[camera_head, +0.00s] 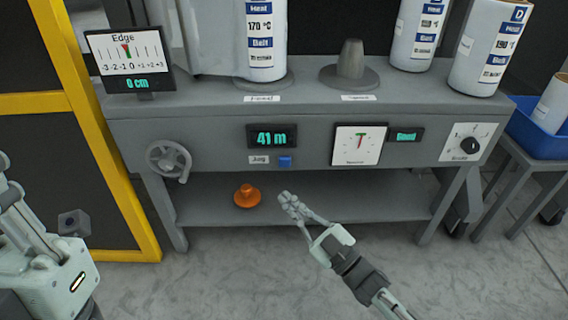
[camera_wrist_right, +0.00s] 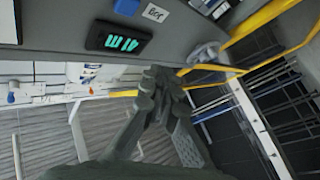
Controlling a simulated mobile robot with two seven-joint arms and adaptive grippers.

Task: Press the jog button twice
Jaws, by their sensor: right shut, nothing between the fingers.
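The jog button is a small blue button (camera_head: 285,162) on the grey machine's front, just right of a white label and below a display (camera_head: 271,137) reading 41 m. My right gripper (camera_head: 285,197) is shut and empty, in front of the machine and a little below the button in the picture, with a visible space between them. In the right wrist view the shut fingertips (camera_wrist_right: 158,75) point toward the machine, and the display (camera_wrist_right: 120,38) shows at the top.
An orange object (camera_head: 247,196) sits on the lower shelf (camera_head: 340,205). A handwheel (camera_head: 169,160) is left of the button, a dial gauge (camera_head: 358,145) and a knob (camera_head: 470,146) right. A yellow frame (camera_head: 100,150) stands at left, a blue bin (camera_head: 540,128) at right.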

